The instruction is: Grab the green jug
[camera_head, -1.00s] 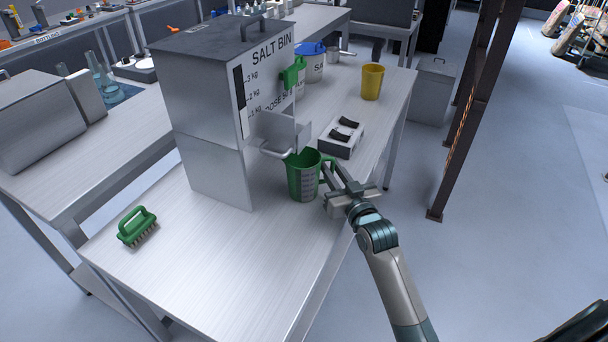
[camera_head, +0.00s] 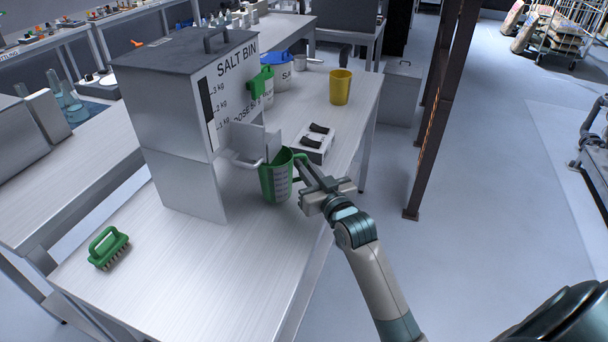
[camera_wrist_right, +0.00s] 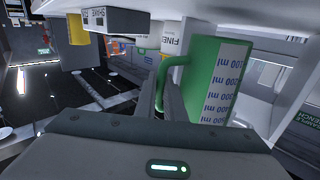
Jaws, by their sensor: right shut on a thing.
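The green jug (camera_head: 273,180) stands at the front of the salt bin (camera_head: 190,120), under its metal spout, with its handle toward the right. It looks slightly tilted in the head view; whether its base touches the table is hard to tell. My right gripper (camera_head: 308,178) reaches in from the right and is shut on the jug's handle. In the right wrist view the green jug (camera_wrist_right: 215,85) shows its white millilitre scale, and the fingers (camera_wrist_right: 160,90) sit at its handle. My left gripper is not in view.
A green-handled brush (camera_head: 107,248) lies on the table's near left. A grey box with two black switches (camera_head: 314,142) stands behind the jug. A yellow cup (camera_head: 341,87) and a blue-lidded tub (camera_head: 277,70) stand farther back.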

